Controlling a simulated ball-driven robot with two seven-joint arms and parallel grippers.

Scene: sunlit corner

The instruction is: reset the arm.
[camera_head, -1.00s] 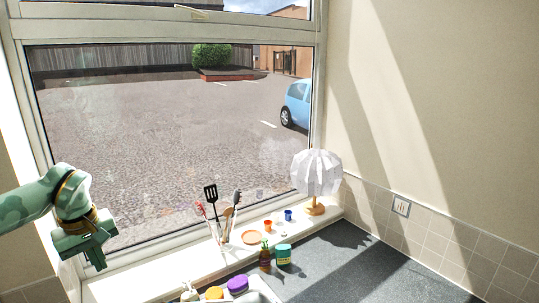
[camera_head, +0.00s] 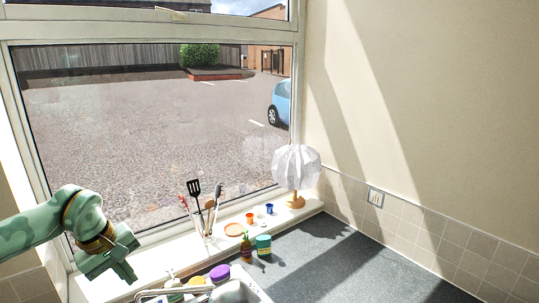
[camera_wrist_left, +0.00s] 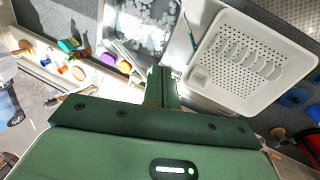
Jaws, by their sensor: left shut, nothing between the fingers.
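My left arm comes in from the left in the head view, in front of the window. My left gripper (camera_head: 120,266) is at its end, shut and empty, tilted downward near the left end of the windowsill. In the left wrist view its closed fingers (camera_wrist_left: 162,84) show as one green block over the sink area, holding nothing. My right arm and gripper are in neither view.
A white lamp (camera_head: 296,168) stands in the corner. The wrist view shows a white dish rack (camera_wrist_left: 245,62) and sink (camera_wrist_left: 140,25). The dark worktop (camera_head: 330,262) has free room.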

